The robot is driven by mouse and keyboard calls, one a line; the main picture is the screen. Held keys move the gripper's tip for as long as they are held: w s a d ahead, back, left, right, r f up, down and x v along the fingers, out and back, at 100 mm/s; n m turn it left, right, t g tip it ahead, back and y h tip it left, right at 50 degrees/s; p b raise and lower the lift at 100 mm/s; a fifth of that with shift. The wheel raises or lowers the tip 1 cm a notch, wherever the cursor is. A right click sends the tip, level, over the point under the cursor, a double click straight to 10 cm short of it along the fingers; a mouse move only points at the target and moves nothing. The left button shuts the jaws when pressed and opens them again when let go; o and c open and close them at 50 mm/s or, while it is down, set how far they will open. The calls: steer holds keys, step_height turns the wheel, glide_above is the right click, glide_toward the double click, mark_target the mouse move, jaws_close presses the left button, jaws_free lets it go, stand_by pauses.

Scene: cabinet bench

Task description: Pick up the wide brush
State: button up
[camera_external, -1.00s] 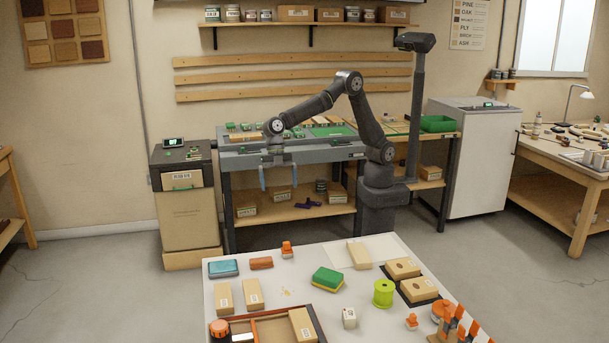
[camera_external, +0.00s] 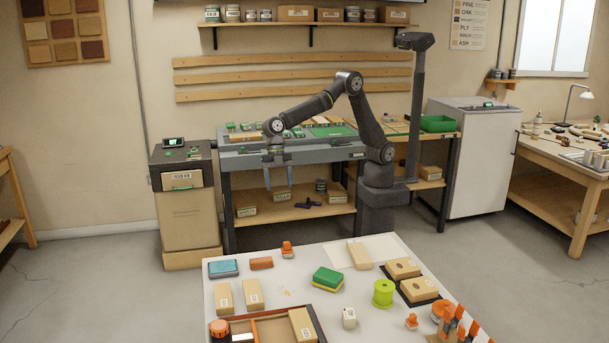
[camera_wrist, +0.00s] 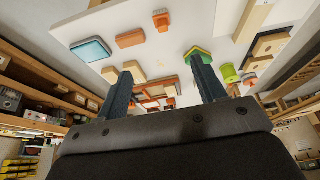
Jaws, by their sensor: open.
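I cannot pick out the wide brush for certain. A small orange-topped piece (camera_external: 287,250) stands at the table's far edge, and it also shows at the top of the wrist view (camera_wrist: 161,20). A similar orange piece (camera_external: 411,321) is near the front right. My gripper (camera_external: 278,178) hangs in the air in front of the back workbench, beyond the white table's far edge, with its blue fingers apart and nothing between them. In the wrist view, my gripper's (camera_wrist: 161,70) two dark fingers are spread, with the table's objects seen beyond them.
The white table (camera_external: 268,241) holds a blue case (camera_external: 223,268), an orange block (camera_external: 261,263), a green-yellow sponge (camera_external: 328,279), a lime spool (camera_external: 383,293), several tan boxes and a divided tray (camera_external: 318,324). Orange-handled tools crowd its front right. The workbench (camera_external: 290,153) stands behind my gripper.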

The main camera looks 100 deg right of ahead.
steer(key=a+f+h, duration=0.5)
steer(key=a+f, duration=0.1)
steer(key=a, duration=0.3)
glide_toward(287, 247)
steer(key=f, duration=0.2)
steer(key=d+f, duration=0.2)
steer(key=f, duration=0.1)
steer(key=shift+d+f, duration=0.25)
steer(key=shift+f, duration=0.05)
steer(key=shift+s+a+f, duration=0.1)
steer(key=shift+f, duration=1.3)
steer(key=shift+a+f, duration=0.15)
steer(key=shift+f, duration=1.25)
steer(key=c, duration=1)
steer(key=shift+r, duration=0.1)
steer(key=shift+c, duration=0.4)
